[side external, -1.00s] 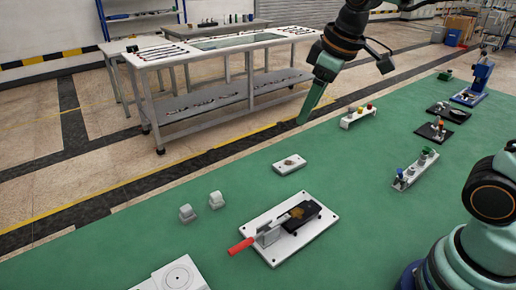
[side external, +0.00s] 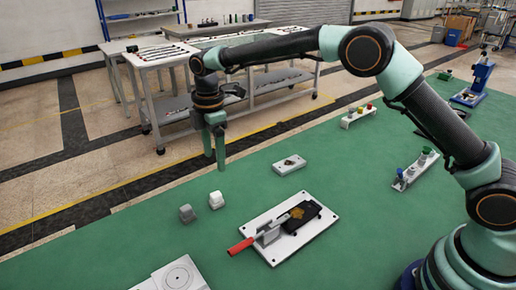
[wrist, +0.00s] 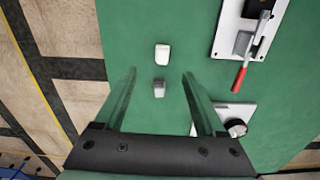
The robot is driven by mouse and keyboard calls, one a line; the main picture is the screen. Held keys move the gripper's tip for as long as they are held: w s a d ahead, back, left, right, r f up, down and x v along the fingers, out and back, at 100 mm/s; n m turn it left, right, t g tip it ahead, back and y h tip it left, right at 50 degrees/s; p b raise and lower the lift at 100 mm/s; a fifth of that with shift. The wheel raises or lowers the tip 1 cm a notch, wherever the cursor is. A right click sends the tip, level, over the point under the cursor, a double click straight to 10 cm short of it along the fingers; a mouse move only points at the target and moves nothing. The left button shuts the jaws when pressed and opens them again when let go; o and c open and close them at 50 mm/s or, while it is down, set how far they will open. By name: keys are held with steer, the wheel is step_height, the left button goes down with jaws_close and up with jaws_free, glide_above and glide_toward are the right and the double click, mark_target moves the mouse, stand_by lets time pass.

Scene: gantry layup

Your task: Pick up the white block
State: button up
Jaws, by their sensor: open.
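The white block (side external: 216,200) stands on the green table, close beside a grey block (side external: 187,213). In the wrist view the white block (wrist: 162,54) lies just beyond the fingertips, centred between them, and the grey block (wrist: 159,88) shows between the fingers. My gripper (side external: 214,162) points down above the table near the blocks, open and empty. Its two green fingers also frame the wrist view (wrist: 158,75). It does not touch either block.
A white plate (side external: 260,250) with a red-handled clamp is right of the blocks. A small white plate (side external: 289,165) lies behind it. A white base with a round part (side external: 178,276) is at the front. The table edge runs along the left.

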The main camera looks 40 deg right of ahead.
glide_above(217, 193)
step_height(217, 193, down, 7)
steer(key=shift+w+d+f, duration=0.1)
steer(key=shift+w+d, duration=0.05)
steer(key=shift+s+a+f, duration=0.1)
steer(key=shift+s+f, duration=0.05)
steer(key=shift+f, duration=1.2)
steer(key=shift+s+a+f, duration=0.1)
steer(key=shift+f, duration=1.25)
jaws_close()
